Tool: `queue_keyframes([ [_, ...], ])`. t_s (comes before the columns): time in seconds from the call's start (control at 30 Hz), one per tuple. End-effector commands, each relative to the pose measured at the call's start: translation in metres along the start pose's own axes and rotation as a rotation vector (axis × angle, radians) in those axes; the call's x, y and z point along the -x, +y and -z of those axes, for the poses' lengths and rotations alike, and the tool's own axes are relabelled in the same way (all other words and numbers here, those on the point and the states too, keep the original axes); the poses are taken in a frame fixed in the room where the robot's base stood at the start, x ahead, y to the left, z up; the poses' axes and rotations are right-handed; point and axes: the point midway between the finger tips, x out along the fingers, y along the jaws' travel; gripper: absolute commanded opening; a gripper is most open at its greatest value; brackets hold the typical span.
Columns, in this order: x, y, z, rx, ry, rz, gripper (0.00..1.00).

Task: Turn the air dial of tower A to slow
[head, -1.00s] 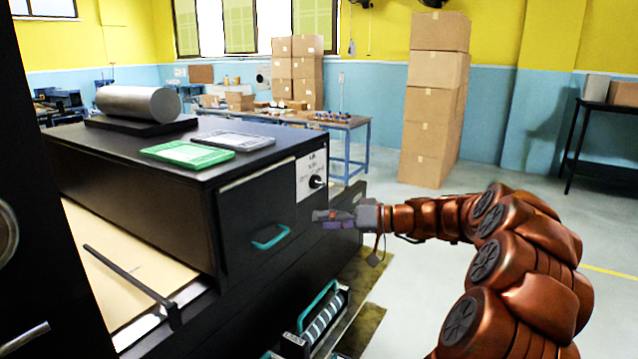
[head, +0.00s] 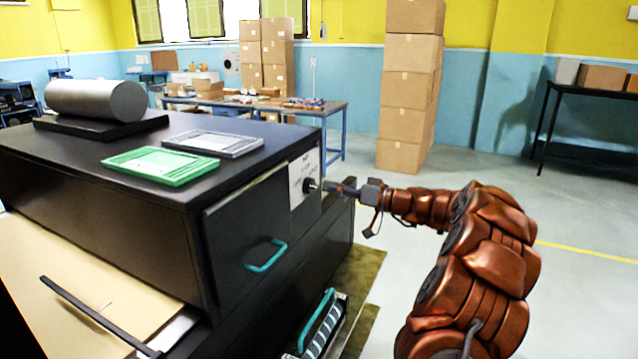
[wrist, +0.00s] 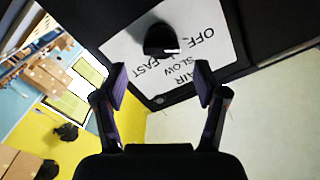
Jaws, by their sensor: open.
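The air dial (head: 308,185) is a black knob on a white label plate (head: 299,170) at the right end of the black cabinet. It also shows in the wrist view (wrist: 160,38), beside the printed words AIR, SLOW, FAST and OFF. A light mark shows on the knob's lower edge; which word it points at I cannot tell. My gripper (wrist: 162,84) is open, its two fingers spread with the knob ahead, roughly centred between them and apart from both. In the head view my gripper (head: 336,187) is level with the dial, just to its right.
A cabinet door with a teal handle (head: 266,256) is left of the dial. A green tray (head: 161,166), a grey tray (head: 211,144) and a metal roll (head: 97,100) lie on top. A stack of boxes (head: 407,100) stands behind; the floor to the right is clear.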

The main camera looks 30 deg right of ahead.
Motion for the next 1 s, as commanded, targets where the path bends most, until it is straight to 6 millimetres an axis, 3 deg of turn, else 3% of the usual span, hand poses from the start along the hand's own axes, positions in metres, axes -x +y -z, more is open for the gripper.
queue_keyframes([
  [0.1, -0.02, -0.003, 0.001, -0.002, -0.004, 0.005, 0.72],
  [0.3, -0.04, -0.002, 0.0, -0.002, -0.002, 0.004, 0.72],
  [0.7, -0.044, 0.0, 0.0, -0.002, 0.0, 0.0, 0.71],
  [1.0, -0.044, 0.0, 0.0, -0.002, 0.0, 0.0, 0.4],
])
